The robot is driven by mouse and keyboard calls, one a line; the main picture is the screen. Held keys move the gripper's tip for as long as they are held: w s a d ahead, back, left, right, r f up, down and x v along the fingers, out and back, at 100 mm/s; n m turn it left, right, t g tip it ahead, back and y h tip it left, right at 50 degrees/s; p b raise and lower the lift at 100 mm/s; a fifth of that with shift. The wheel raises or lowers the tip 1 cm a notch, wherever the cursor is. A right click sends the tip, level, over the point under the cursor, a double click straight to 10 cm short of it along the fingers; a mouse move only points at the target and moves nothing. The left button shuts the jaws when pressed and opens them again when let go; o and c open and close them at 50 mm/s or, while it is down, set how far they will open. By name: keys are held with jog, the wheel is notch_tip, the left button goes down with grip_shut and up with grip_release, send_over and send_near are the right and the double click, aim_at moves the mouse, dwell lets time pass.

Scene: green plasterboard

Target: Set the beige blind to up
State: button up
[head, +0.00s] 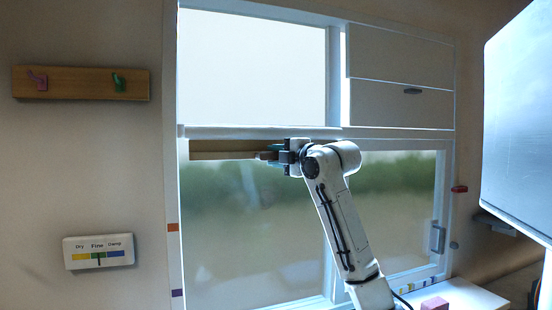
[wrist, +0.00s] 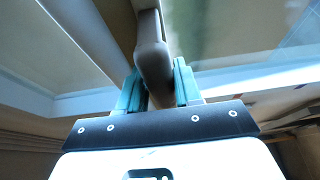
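The beige blind (head: 222,150) is a short strip just below the white rail across the left window. Most of the pane below it is uncovered. Its handle (head: 264,155) sticks out at the strip's right part and is partly hidden by my gripper (head: 277,155). In the wrist view the handle (wrist: 153,58) is a brownish bar running between the two teal fingertips of my gripper (wrist: 158,88). The fingers lie close against both sides of the bar, and my gripper looks shut on it.
An orange mark (head: 173,227) and a purple mark (head: 178,293) sit on the left window frame. A hook board (head: 80,84) and a Dry/Fine/Damp sign (head: 98,252) are on the left wall. White cabinets (head: 400,60) are upper right; a dark-edged panel (head: 520,120) stands far right.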

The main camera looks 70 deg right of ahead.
jog(key=o, duration=0.4)
jog(key=shift+r, duration=0.25)
jog(key=shift+c, duration=0.2)
jog(key=shift+s+a+f+b, duration=0.2)
jog(key=shift+s+b, duration=0.1)
jog(key=shift+s, duration=0.1)
jog(key=b+v, duration=0.3)
jog(key=v, duration=0.7)
jog(key=shift+b, duration=0.3)
jog(key=shift+r, duration=0.15)
